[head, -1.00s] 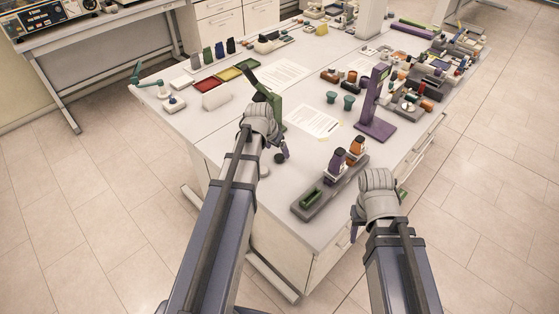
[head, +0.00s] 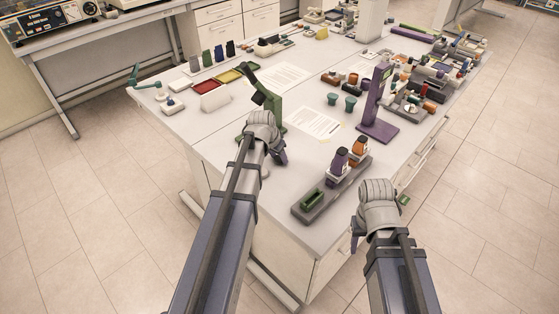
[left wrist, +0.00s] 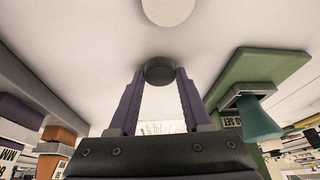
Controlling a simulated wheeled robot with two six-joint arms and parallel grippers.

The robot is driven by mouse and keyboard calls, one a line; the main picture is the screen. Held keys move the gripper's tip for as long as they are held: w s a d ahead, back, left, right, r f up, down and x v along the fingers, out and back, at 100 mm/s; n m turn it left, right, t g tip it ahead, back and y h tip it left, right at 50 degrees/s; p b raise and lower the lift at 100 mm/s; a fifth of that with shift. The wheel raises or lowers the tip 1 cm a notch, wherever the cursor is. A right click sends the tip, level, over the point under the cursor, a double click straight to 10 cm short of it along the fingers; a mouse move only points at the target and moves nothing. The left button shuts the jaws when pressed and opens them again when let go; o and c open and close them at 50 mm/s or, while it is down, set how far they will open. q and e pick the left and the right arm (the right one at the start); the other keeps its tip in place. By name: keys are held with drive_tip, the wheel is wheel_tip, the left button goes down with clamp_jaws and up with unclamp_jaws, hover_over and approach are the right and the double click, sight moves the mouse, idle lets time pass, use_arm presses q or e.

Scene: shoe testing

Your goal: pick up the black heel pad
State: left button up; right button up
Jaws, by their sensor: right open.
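The black heel pad (left wrist: 160,70) is a short dark cylinder on the white table top, seen in the left wrist view between the tips of my left gripper's purple fingers (left wrist: 160,78). One finger is on each side of it, close to or touching its sides; I cannot tell whether they grip it. In the head view my left gripper (head: 279,154) is low over the near left part of the table and hides the pad. My right gripper (head: 355,236) is off the table's near right edge, mostly hidden behind its wrist, open and apart from any object.
A white disc (left wrist: 168,8) lies close to the pad. A green stand (head: 270,105) rises just behind my left gripper. A grey tray (head: 330,196) with a purple and an orange bottle lies to the right. A purple stand (head: 378,105) is further back.

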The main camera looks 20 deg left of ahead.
use_arm(q)
clamp_jaws()
drive_tip(key=shift+r, duration=0.15)
wheel_tip(320, 180, up, 10)
drive_tip(key=p, duration=1)
drive_tip(key=shift+f, duration=0.25)
drive_tip(key=b, duration=0.6)
hover_over(278, 160)
wheel_tip(278, 160, down, 6)
drive_tip(key=shift+f, duration=0.1)
